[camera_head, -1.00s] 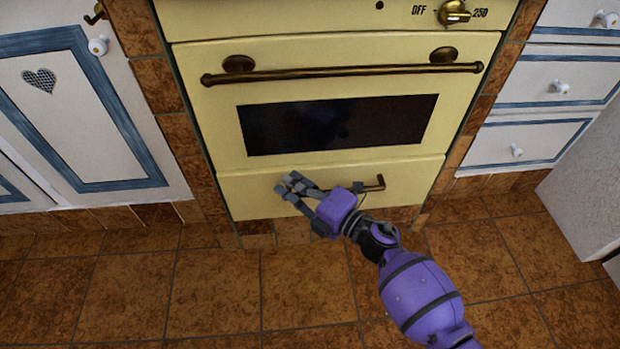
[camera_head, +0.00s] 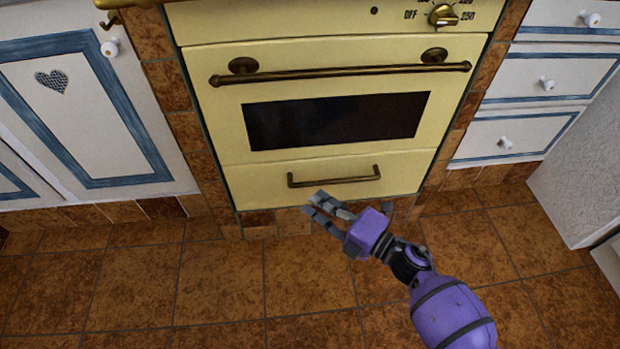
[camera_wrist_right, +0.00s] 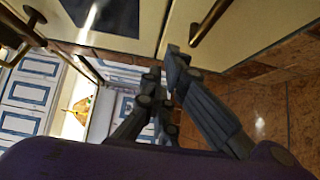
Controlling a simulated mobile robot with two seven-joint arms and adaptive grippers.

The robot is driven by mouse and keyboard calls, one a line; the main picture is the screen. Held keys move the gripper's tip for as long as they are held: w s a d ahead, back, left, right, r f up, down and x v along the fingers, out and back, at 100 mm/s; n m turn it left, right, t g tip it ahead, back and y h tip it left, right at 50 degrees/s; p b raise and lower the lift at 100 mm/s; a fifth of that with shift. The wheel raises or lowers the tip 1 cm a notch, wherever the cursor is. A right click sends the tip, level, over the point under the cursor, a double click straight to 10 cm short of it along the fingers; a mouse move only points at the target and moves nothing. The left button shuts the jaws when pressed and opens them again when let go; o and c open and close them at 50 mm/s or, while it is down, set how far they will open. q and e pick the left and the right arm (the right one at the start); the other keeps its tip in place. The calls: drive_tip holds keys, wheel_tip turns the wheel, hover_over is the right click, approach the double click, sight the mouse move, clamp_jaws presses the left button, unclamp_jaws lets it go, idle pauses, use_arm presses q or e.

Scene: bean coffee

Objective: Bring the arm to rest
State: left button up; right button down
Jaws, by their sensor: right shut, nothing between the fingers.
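My right gripper (camera_head: 316,203) is in front of the lower edge of the yellow oven, on a purple arm that comes in from the lower right. Its grey fingers are shut with nothing between them. In the right wrist view its fingers (camera_wrist_right: 172,85) show near the middle, close together. The bottom drawer (camera_head: 250,185) of the oven looks closed. Its brass handle (camera_head: 333,182) is just above the fingertips in the head view, and the gripper is not holding it. My left gripper is not in view.
The oven door (camera_head: 220,120) is closed, with a long brass bar handle (camera_head: 340,73). White cabinets with blue trim stand at the left (camera_head: 85,100) and right (camera_head: 515,132). A white block (camera_head: 585,170) stands at the far right. The brown tiled floor (camera_head: 220,285) is clear.

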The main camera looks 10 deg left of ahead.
drive_tip(key=v, duration=0.2)
drive_tip(key=shift+s+d, duration=0.15)
drive_tip(key=shift+d, duration=0.05)
